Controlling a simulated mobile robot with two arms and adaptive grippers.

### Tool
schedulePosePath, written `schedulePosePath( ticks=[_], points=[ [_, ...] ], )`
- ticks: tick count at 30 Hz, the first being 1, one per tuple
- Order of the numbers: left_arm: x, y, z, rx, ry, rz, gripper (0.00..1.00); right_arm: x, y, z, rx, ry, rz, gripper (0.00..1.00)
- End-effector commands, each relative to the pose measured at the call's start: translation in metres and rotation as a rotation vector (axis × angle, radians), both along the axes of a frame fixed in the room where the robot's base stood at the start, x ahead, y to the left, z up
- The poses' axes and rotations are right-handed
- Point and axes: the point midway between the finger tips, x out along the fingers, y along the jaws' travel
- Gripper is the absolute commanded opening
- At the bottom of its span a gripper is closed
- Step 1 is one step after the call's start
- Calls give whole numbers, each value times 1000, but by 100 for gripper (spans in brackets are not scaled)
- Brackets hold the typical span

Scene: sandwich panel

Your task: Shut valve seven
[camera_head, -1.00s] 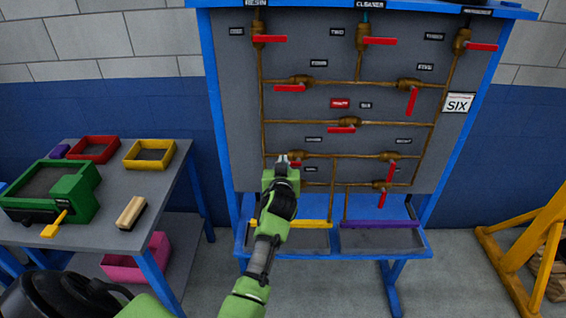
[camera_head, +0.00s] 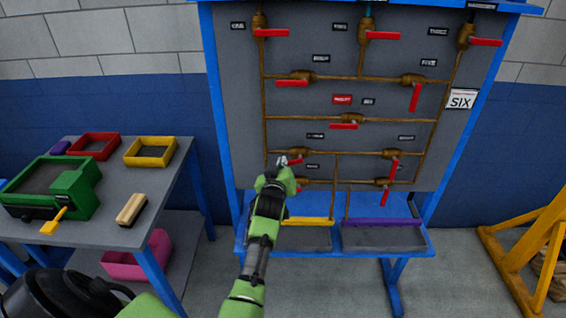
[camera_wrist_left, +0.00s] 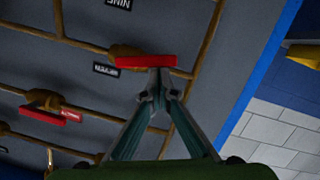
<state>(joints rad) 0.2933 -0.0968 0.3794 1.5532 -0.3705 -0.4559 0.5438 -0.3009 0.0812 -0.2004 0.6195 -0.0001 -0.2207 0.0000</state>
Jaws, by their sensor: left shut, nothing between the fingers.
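The label of valve seven (camera_head: 315,136) is too small to read in the head view. In the left wrist view, a label I take for SEVEN (camera_wrist_left: 106,69) hangs upside down by a brass valve with a red handle (camera_wrist_left: 147,61). That handle, also in the head view (camera_head: 296,161), lies sideways, along its pipe; the valve body is partly hidden by my gripper. My left gripper (camera_head: 282,161) is shut and empty, its fingertips (camera_wrist_left: 158,76) right at the handle's edge. I cannot tell whether they touch. My right gripper is out of view.
Other red-handled valves surround it, one close below (camera_head: 385,197) to the right and one above (camera_head: 344,126). Trays (camera_head: 384,240) sit under the panel (camera_head: 230,100). A table (camera_head: 90,225) with bins stands left; a yellow frame (camera_head: 530,250) stands right.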

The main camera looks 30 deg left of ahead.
Motion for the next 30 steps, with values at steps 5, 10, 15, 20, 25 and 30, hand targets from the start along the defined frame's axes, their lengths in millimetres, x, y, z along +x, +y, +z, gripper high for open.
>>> schedulePosePath(
  ticks=[5,10,15,20,25,30],
  points=[
    [-1,1,-14,-147,-87,1,0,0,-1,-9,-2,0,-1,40],
    [0,0,-23,-285,-172,0,0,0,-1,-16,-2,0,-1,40],
    [1,-2,-33,-420,-257,1,0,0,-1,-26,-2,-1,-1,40],
    [3,-5,-41,-550,-337,0,0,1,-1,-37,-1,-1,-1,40],
    [6,-10,-49,-688,-422,0,0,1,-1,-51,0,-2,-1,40],
    [9,-14,-56,-813,-497,0,0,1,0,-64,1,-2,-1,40]
  ],
)
